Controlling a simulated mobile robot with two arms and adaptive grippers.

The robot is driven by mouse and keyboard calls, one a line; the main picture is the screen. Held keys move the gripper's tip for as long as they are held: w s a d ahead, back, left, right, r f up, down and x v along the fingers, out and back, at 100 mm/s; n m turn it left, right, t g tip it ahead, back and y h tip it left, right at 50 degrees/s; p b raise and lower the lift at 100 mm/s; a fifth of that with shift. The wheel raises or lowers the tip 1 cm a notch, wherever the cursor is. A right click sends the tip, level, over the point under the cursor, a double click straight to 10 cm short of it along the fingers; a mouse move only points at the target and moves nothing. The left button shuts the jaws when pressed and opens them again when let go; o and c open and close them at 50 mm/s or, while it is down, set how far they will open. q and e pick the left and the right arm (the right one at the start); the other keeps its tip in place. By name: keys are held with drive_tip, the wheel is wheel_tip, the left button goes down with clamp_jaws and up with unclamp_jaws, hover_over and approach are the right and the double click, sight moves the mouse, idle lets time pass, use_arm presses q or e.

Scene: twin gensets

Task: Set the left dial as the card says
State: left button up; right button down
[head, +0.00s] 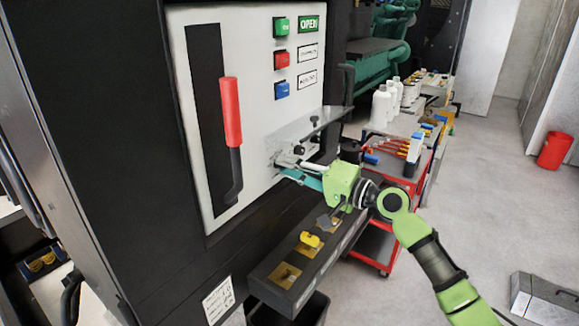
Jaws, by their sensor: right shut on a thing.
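A white panel (257,100) on a black cabinet carries a silver angled plate (300,128) with small black knobs (314,138). I cannot tell which of these parts is the left dial. My right gripper (285,169) reaches in from the right, just below the plate, against the panel. It is shut on a small part there, which its fingers mostly hide. A white card (219,301) with small print is on the cabinet's lower front; its text is too small to read. My left gripper is not in view.
A red-handled lever (232,112) and green, red and blue buttons (282,59) sit on the panel. Below juts a dark ledge (262,284) with yellow recesses and a yellow piece (310,240). A red cart (373,244) with tools stands behind my arm. Floor at right is mostly clear.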

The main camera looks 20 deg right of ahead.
idle(0.3)
drive_tip(key=c, duration=1.9)
unclamp_jaws()
drive_tip(key=shift+w, duration=0.1)
drive_tip(key=shift+d, duration=0.1)
drive_tip(key=v, duration=1.2)
